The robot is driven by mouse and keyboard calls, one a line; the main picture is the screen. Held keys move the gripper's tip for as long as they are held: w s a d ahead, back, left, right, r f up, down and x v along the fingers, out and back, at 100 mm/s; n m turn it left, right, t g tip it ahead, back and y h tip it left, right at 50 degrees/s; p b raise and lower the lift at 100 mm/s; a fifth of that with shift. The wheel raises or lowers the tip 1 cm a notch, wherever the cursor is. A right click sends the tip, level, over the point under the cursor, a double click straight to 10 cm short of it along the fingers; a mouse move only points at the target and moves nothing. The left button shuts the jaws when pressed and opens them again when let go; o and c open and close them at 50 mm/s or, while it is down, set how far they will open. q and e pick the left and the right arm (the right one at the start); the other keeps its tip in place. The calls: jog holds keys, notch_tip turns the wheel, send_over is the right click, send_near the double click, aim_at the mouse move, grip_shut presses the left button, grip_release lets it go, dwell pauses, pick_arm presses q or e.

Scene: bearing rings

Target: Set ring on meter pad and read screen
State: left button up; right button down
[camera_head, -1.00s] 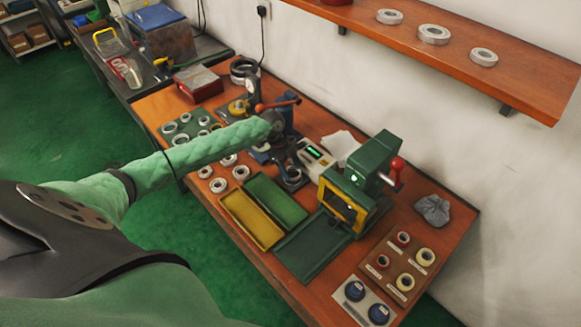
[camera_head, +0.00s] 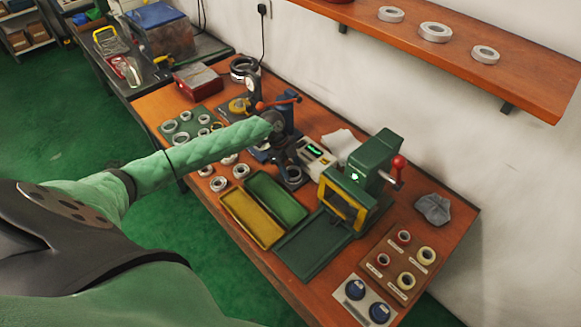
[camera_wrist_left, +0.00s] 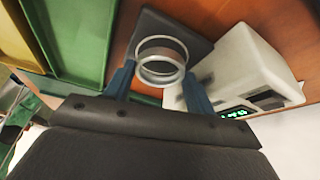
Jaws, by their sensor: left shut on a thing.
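A silver metal ring (camera_wrist_left: 161,61) sits between the two blue fingers of my left gripper (camera_wrist_left: 159,90) in the left wrist view. The gripper is shut on it. The ring is over the dark square meter pad (camera_wrist_left: 195,42); I cannot tell whether it touches the pad. The white meter (camera_wrist_left: 240,68) stands right beside the pad, its small screen (camera_wrist_left: 236,113) lit with green digits too small to read. In the head view the meter (camera_head: 318,162) shows beyond my left arm, which partly hides the gripper (camera_head: 284,158). My right gripper is not in view.
A yellow tray (camera_head: 232,203) and a green tray (camera_head: 285,203) lie near the pad. A green machine with a red-knobbed handle (camera_head: 372,165) stands to the right. Several loose rings lie left of the trays. A blue press with a red lever (camera_head: 283,103) stands behind my gripper.

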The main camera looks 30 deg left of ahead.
pick_arm(q)
jog(key=shift+f+b, duration=0.4)
jog(key=shift+f, duration=0.3)
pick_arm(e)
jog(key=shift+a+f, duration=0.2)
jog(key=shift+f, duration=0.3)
